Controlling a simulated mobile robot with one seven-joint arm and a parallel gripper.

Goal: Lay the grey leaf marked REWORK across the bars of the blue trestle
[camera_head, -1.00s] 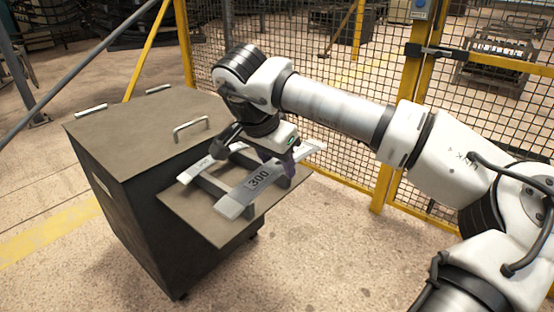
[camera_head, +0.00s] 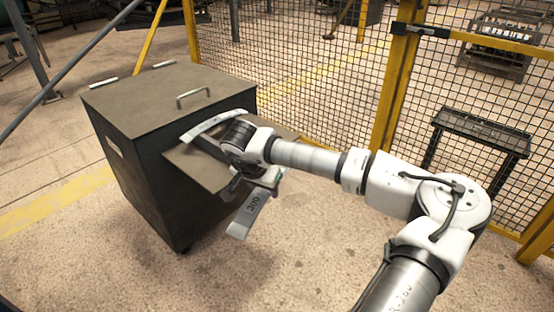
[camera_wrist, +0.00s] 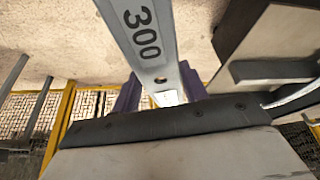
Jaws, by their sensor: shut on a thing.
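My gripper (camera_head: 268,180) is shut on a grey leaf (camera_head: 250,212) marked 300, beside the cabinet's side shelf. In the wrist view the leaf (camera_wrist: 145,35) runs up between the purple fingers, with the 300 readable. The leaf hangs clear of the shelf, over the floor, and slopes down toward the camera. I see no leaf with REWORK readable, and no trestle that is clearly blue.
The dark cabinet (camera_head: 150,100) has a handle (camera_head: 193,96) on top and a side shelf (camera_head: 190,168). A yellow-framed mesh fence (camera_head: 310,70) stands behind. A dark slatted stand (camera_head: 485,130) is at the right. The floor in front is open.

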